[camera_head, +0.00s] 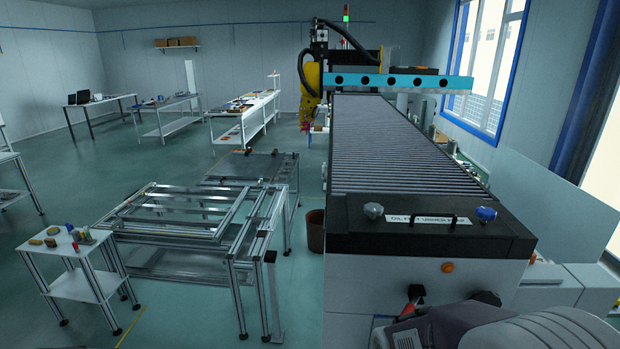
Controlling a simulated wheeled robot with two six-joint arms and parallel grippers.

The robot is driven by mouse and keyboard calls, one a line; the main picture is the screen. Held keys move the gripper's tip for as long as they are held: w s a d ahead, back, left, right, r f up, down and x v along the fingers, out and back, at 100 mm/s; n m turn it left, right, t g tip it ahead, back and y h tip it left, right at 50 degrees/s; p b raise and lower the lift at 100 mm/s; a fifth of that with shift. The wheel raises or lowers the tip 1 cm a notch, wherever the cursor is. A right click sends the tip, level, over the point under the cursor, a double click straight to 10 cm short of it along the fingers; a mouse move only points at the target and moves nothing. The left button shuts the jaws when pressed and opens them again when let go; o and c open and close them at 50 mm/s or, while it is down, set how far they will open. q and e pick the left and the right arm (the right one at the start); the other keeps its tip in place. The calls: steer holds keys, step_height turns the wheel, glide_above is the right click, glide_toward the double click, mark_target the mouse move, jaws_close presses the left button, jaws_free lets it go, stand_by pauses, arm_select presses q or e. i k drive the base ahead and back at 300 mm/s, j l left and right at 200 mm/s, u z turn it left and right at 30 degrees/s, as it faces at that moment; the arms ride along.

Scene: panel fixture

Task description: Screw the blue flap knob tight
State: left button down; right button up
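The blue flap knob (486,214) sits at the right end of the black flap (430,240) on the near end of the large machine. From this distance I cannot tell how tight it is. A light grey knob (374,211) sits at the flap's left end. Between the knobs are a white printed label (408,220) and a dark handle. No gripper can be made out in this view, and nothing touches the blue knob. Grey and dark shapes at the bottom right edge look like parts of my own body.
The machine's ribbed bed (400,150) runs back to a blue crossbeam (400,81) and a yellow unit. An orange button (447,267) is on its front face. To the left stand a metal frame table (190,215) and a small white table (75,285). Green floor lies open beyond.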

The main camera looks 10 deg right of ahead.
mark_target(486, 213)
steer(key=z, duration=1.5)
steer(key=i+l+u, duration=0.1)
steer(key=l+u, duration=0.5)
steer(key=u, duration=0.2)
steer(key=l+u, duration=0.4)
steer(key=i, duration=0.05)
